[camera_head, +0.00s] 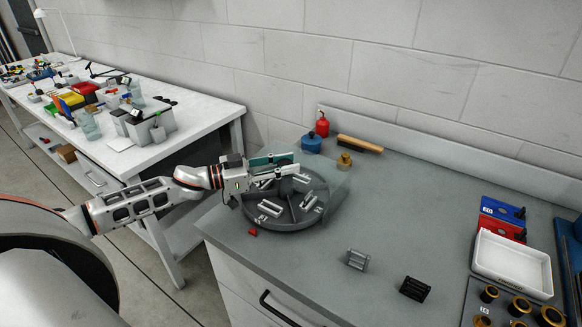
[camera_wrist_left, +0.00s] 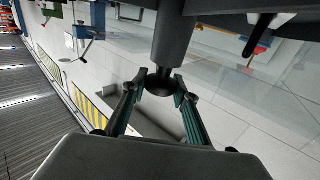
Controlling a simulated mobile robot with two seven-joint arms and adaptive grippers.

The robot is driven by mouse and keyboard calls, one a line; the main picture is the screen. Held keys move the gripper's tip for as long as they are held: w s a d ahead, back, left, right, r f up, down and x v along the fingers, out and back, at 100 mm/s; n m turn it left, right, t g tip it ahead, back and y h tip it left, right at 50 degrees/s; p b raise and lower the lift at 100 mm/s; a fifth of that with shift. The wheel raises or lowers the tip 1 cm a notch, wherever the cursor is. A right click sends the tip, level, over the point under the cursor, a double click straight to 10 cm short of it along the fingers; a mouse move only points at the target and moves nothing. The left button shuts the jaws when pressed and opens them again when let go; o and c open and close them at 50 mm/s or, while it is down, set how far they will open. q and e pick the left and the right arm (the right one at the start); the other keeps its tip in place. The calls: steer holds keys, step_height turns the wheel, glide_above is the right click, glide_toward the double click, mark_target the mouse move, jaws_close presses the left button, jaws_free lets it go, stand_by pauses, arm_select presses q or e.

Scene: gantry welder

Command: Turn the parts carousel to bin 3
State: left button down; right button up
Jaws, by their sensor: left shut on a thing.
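The parts carousel (camera_head: 285,226) is a round, dark grey tray with dividers, at the left end of the grey bench. Pale metal parts lie in its compartments; I cannot read any bin numbers. My left gripper (camera_head: 282,165) reaches over the carousel's far left side from the left. In the left wrist view its two teal-padded fingers (camera_wrist_left: 161,88) close around a dark post with a rounded end (camera_wrist_left: 168,45). In the head view the gripper hides that post and part of the tray. My right gripper is not in view.
The middle of the bench is clear.

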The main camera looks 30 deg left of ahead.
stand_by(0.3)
arm_select(q)
steer(key=c, duration=1.5)
jaws_free()
steer(key=shift+v, duration=6)
